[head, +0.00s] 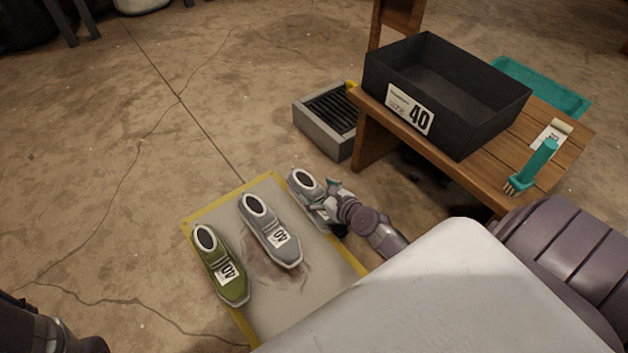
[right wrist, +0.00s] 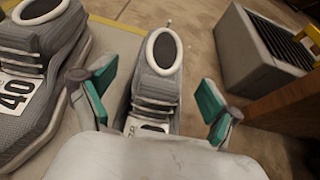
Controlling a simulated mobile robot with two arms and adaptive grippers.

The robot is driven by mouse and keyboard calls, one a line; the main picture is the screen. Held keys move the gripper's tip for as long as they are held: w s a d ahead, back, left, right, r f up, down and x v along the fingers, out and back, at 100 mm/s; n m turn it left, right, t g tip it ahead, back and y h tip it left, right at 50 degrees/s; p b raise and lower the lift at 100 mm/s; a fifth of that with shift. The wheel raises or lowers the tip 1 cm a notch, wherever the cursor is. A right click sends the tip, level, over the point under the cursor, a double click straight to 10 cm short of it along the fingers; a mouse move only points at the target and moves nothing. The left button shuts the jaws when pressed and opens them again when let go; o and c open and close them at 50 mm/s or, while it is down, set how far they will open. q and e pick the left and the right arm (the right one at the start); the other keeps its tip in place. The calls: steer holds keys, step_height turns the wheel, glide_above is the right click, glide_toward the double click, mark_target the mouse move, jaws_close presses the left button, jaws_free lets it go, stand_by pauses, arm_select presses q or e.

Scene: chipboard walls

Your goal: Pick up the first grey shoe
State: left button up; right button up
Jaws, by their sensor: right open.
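A grey shoe (head: 304,182) with a white collar rim stands at the right end of a mat (head: 278,318). My right gripper (head: 322,204) is over this shoe and hides part of it. In the right wrist view the right gripper (right wrist: 153,103) is open, with teal pads on either side of the grey shoe (right wrist: 157,85); its lower part is hidden by the gripper body. A second grey shoe (head: 266,222) with a "40" label stands to its left, also in the wrist view (right wrist: 38,75). My left gripper is not in view; only part of that arm shows at bottom left.
A green shoe (head: 212,258) stands at the mat's left. A wooden bench (head: 375,128) at right holds a black box (head: 480,115) marked 40, a teal brush (head: 535,165) and a tag. A grey grated box (head: 322,128) stands beside the bench. Floor at left is clear.

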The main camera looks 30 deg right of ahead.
mark_target(310, 187)
steer(key=b+x, duration=0.1)
steer(key=x, duration=0.1)
steer(key=b+x, duration=0.1)
steer(key=x, duration=0.1)
steer(key=shift+s+d+f, duration=0.1)
steer(key=shift+s+f, duration=0.05)
steer(key=shift+f, duration=0.1)
steer(key=shift+w, duration=0.2)
steer(key=shift+r, duration=0.1)
steer(key=c, duration=1.5)
